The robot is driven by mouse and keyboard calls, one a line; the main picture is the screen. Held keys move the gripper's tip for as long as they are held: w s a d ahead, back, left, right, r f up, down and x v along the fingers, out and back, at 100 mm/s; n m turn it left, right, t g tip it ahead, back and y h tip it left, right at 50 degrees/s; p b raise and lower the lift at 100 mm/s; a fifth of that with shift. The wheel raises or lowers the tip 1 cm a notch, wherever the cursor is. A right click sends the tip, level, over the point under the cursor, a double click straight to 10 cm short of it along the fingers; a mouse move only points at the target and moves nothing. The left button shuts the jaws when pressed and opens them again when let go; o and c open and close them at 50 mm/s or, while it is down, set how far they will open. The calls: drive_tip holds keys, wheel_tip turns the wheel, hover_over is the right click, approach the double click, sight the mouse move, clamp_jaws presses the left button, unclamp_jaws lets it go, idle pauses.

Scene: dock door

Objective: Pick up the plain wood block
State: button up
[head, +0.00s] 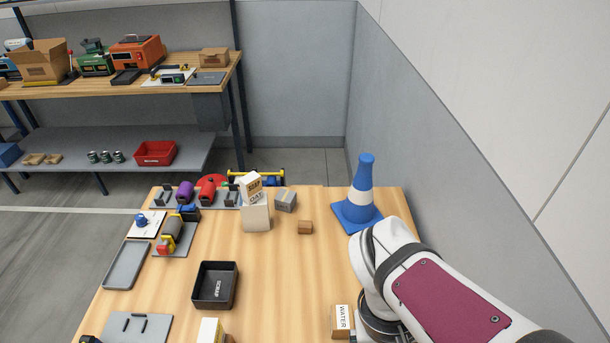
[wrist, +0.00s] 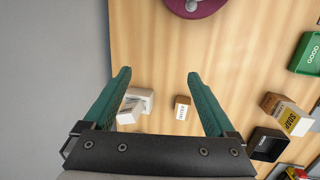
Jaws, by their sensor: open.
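A small plain brown wood block (head: 305,227) sits on the table in the head view, right of a white box (head: 256,217) and left of the blue cone. I cannot pick it out in the wrist view. My gripper (wrist: 157,75) is open and empty in the wrist view, its two teal fingers apart. A brown block with a white label (wrist: 182,108) shows between and beyond the fingers, not gripped. It appears to be the WATER box (head: 342,319), beside my arm in the head view. My gripper cannot be made out in the head view.
A blue cone (head: 364,196) stands at the back right and a grey block (head: 286,200) behind the wood block. A black SCRAP bin (head: 204,302) is front left. White boxes (wrist: 138,101) lie near one finger. Bare table surrounds the wood block's front.

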drive_tip(key=w+d+f+n+h, duration=0.1)
drive_tip(key=w+d+n+h, duration=0.1)
drive_tip(key=w+n+h, duration=0.35)
drive_tip(key=n+t+h, duration=0.1)
drive_tip(key=n+t, duration=0.9)
drive_tip(key=n, duration=0.8)
approach(304, 225)
drive_tip(key=s+d+r, duration=0.7)
drive_tip(key=s+d, duration=0.2)
drive_tip(key=w+a+f+n+t+y, duration=0.1)
drive_tip(key=a+f+n, duration=0.1)
drive_tip(key=w+a+f+n+t+y, duration=0.1)
drive_tip(key=a+f+n, duration=0.1)
drive_tip(key=a+n, duration=0.1)
drive_tip(key=w+a+f+n+t+y, duration=0.1)
drive_tip(key=a+f+n, duration=0.1)
drive_tip(key=a, duration=0.1)
drive_tip(key=shift+w+a, duration=0.15)
drive_tip(key=shift+a, duration=0.05)
drive_tip(key=x, duration=1.5)
drive_tip(key=shift+w+r, duration=0.1)
drive_tip(key=c, duration=1.4)
drive_tip(key=shift+o, duration=0.2)
drive_tip(key=shift+r, duration=0.1)
